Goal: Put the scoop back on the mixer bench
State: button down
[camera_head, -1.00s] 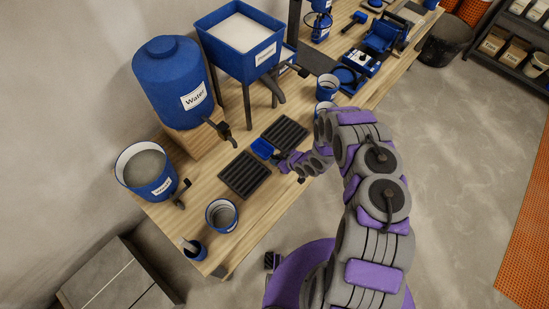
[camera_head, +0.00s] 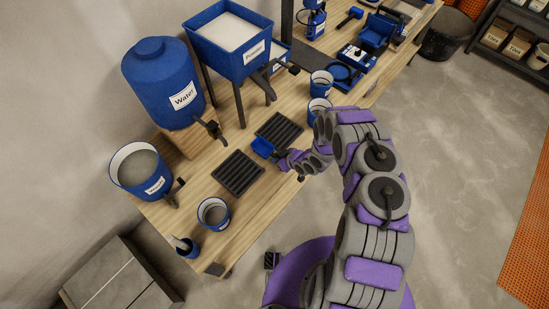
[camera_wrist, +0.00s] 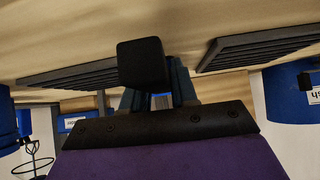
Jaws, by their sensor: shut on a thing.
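The blue scoop (camera_head: 262,148) is at the tip of my gripper (camera_head: 280,158), over the wooden mixer bench (camera_head: 258,193) near its front edge. My gripper is shut on it. The scoop shows between two dark ribbed trays, the left one (camera_head: 238,173) and the right one (camera_head: 279,130). Whether it touches the bench cannot be told. In the wrist view my gripper (camera_wrist: 160,98) shows behind a black block (camera_wrist: 142,63), perhaps the scoop's handle end, with the bench surface (camera_wrist: 130,22) across the top of the picture.
A blue water tank (camera_head: 160,85) and a powder hopper (camera_head: 225,40) with taps stand at the back. A labelled bucket (camera_head: 140,172), an open blue-rimmed pot (camera_head: 214,214) and a small holder (camera_head: 187,248) stand at the left. Blue cups (camera_head: 321,84) stand beyond the right tray.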

aim_at(268, 158)
jog(key=shift+a+f, duration=0.2)
jog(key=shift+a, duration=0.15)
jog(key=c, duration=0.9)
grip_release()
jog(key=shift+a+f, duration=0.2)
jog(key=shift+a, duration=0.95)
jog(key=shift+c, duration=0.2)
jog(key=shift+o, duration=0.8)
jog(key=shift+s+d+r, duration=0.1)
jog(key=shift+d+r, duration=0.05)
jog(key=shift+d, duration=0.55)
jog(key=shift+d+r, duration=0.15)
jog(key=shift+d, duration=0.5)
jog(key=s+r, duration=0.1)
jog(key=s+d+r, duration=0.1)
jog(key=r, duration=0.1)
jog(key=s+r, duration=0.1)
jog(key=shift+d+r+p, duration=0.3)
jog(key=shift+d, duration=0.1)
jog(key=v, duration=1)
jog(key=shift+d+p, duration=0.2)
jog(key=shift+p, duration=0.2)
